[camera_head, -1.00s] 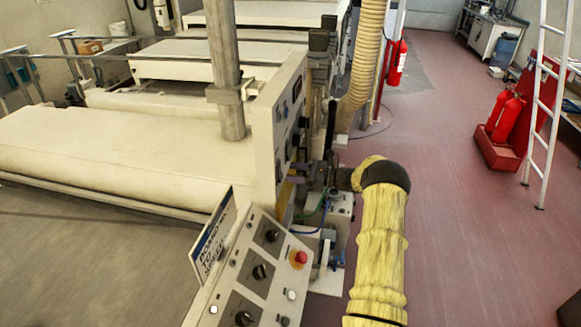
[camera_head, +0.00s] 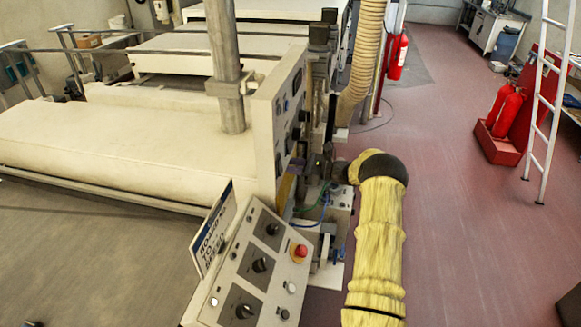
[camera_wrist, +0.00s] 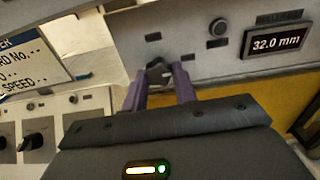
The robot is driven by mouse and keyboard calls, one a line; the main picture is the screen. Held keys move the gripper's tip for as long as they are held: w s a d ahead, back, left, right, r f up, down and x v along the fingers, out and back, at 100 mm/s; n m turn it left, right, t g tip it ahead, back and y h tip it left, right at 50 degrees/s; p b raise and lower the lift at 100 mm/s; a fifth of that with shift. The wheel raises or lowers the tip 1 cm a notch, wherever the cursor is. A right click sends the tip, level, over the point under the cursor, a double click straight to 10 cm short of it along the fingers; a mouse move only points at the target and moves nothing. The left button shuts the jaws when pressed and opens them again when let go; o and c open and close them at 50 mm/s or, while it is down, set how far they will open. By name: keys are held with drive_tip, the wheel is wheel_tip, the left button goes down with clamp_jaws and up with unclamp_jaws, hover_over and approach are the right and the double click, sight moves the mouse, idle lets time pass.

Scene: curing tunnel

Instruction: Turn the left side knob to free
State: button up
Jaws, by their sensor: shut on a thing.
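My gripper (camera_wrist: 158,74) has its two purple fingers shut on a small dark knob (camera_wrist: 157,67) on the pale side panel (camera_wrist: 205,64). The knob is mostly hidden between the fingertips, so I cannot read its setting. In the head view, my yellow-sleeved arm reaches to the right face of the upright machine panel (camera_head: 264,125). There the gripper is small and partly hidden by my arm and the machine parts, and I cannot make out the knob.
A sloped console (camera_head: 240,262) with dark knobs and a red button (camera_head: 299,250) stands in front. Open red floor lies right, with a ladder (camera_head: 548,100) and extinguishers (camera_head: 505,112).

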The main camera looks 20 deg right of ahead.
drive_tip(key=shift+f+n+b, duration=0.15)
drive_tip(key=shift+n+b, duration=0.25)
drive_tip(key=shift+b, duration=0.3)
drive_tip(key=n+b, duration=0.5)
drive_tip(key=b, duration=0.4)
drive_tip(key=n+b, duration=0.6)
drive_tip(key=b, duration=0.3)
drive_tip(key=n+b, duration=0.6)
drive_tip(key=b, duration=0.3)
drive_tip(key=shift+w+d+r, duration=0.1)
drive_tip(key=shift+w+r, duration=0.05)
drive_tip(key=shift+r, duration=0.1)
drive_tip(key=shift+b, duration=0.3)
drive_tip(key=o, duration=1)
drive_tip(key=shift+d, duration=0.1)
drive_tip(key=v, duration=1.7)
drive_tip(key=shift+d+b, duration=0.1)
drive_tip(key=shift+b, duration=0.3)
